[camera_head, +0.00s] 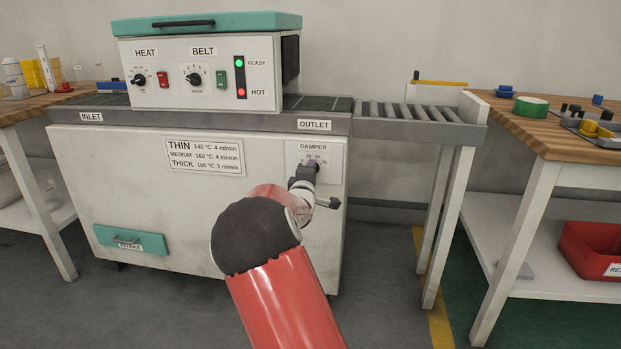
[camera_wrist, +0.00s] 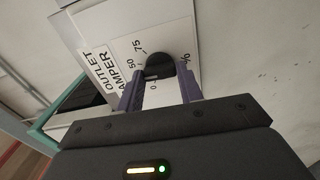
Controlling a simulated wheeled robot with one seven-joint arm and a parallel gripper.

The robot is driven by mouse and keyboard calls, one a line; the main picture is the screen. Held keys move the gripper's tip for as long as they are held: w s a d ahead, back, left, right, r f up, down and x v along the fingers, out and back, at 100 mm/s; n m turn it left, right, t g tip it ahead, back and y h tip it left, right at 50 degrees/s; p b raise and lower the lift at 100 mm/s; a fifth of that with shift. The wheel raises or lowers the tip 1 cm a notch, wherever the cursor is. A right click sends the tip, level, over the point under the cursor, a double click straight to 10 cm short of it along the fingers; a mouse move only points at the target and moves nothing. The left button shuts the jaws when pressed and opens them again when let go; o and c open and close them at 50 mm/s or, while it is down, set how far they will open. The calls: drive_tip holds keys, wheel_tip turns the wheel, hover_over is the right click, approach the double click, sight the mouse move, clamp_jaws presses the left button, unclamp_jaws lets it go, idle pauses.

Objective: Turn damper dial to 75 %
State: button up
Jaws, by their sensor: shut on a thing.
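The damper dial (camera_wrist: 161,67) is a dark round knob on a white scale plate (camera_wrist: 125,48) below the outlet; the plate also shows in the head view (camera_head: 330,172). In the wrist view, 0, 50, 75 and a % sign are printed around the dial. My gripper (camera_head: 306,170) reaches the plate from the front. Its two purple fingers stand on either side of the dial and are shut on it. In the head view the fingers hide most of the dial. I cannot tell exactly which mark its pointer faces.
The machine (camera_head: 215,70) carries heat and belt knobs, a lit green and a lit red lamp, and a setting chart (camera_head: 204,157). A roller outlet (camera_head: 400,112) extends right towards a wooden table (camera_head: 540,135). A red bin (camera_head: 590,250) sits on that table's lower shelf.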

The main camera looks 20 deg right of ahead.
drive_tip(key=m+b, duration=0.4)
drive_tip(key=m, duration=0.7)
drive_tip(key=shift+f, duration=0.1)
drive_tip(key=shift+m+b, duration=0.3)
drive_tip(key=shift+m, duration=0.1)
drive_tip(key=o, duration=1)
drive_tip(key=shift+s, duration=0.1)
drive_tip(key=p+v, duration=0.1)
drive_tip(key=v, duration=0.6)
drive_tip(key=shift+s+a, duration=0.25)
